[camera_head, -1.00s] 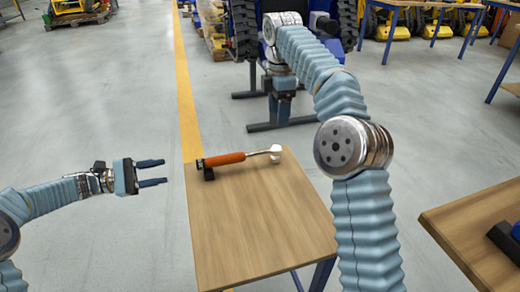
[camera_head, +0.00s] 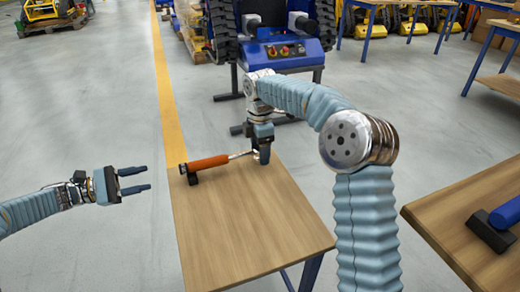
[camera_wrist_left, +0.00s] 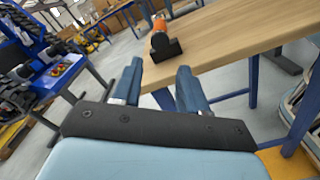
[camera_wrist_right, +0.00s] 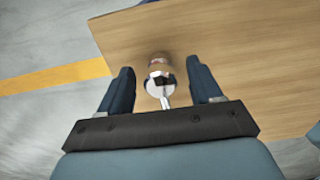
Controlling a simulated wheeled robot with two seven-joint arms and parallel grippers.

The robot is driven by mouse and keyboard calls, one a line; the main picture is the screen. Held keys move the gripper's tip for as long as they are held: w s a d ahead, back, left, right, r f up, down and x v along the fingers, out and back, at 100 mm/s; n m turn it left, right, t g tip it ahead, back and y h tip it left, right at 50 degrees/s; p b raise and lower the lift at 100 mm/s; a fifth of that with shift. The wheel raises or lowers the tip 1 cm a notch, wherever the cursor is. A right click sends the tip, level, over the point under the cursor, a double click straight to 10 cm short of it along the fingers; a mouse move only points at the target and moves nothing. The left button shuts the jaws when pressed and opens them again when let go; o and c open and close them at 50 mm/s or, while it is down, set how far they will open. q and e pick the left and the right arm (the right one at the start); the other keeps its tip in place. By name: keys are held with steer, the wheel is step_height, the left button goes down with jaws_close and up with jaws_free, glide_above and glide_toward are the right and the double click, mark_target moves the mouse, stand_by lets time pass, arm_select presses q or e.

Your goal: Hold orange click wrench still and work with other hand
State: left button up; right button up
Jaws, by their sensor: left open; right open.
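The orange click wrench (camera_head: 208,163) lies at the far end of the wooden table (camera_head: 235,225), its handle to the left on a small black block (camera_head: 191,178). My right gripper (camera_head: 263,160) points down at the wrench's head end and hides the head in the head view. In the right wrist view the round metal head (camera_wrist_right: 159,86) is between the open fingers, not gripped. My left gripper (camera_head: 134,181) is open and empty, left of the table and apart from it. In the left wrist view the orange handle end (camera_wrist_left: 159,38) is beyond its fingers.
A second table (camera_head: 470,205) with a blue and black tool (camera_head: 498,222) stands at the right. A blue machine with black tracks (camera_head: 280,45) stands behind the table. The front of the wrench's table is bare.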

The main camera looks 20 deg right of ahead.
mark_target(202, 165)
jaws_close()
arm_select(q)
steer(key=shift+o, duration=0.2)
steer(key=shift+s+d+r, duration=0.1)
steer(key=shift+d+r, duration=0.05)
steer(key=shift+d, duration=0.1)
steer(key=d+r+n+g+y, duration=0.1)
steer(key=d+r+n+y, duration=0.55)
steer(key=y, duration=0.45)
steer(key=shift+n, duration=0.45)
steer(key=shift+w+x, duration=0.15)
steer(key=shift+x, duration=1.4)
steer(key=shift+w+x, duration=0.1)
steer(key=shift+x, duration=1.4)
steer(key=shift+w+d, duration=0.1)
steer(key=shift+w, duration=0.05)
steer(key=shift+c, duration=0.2)
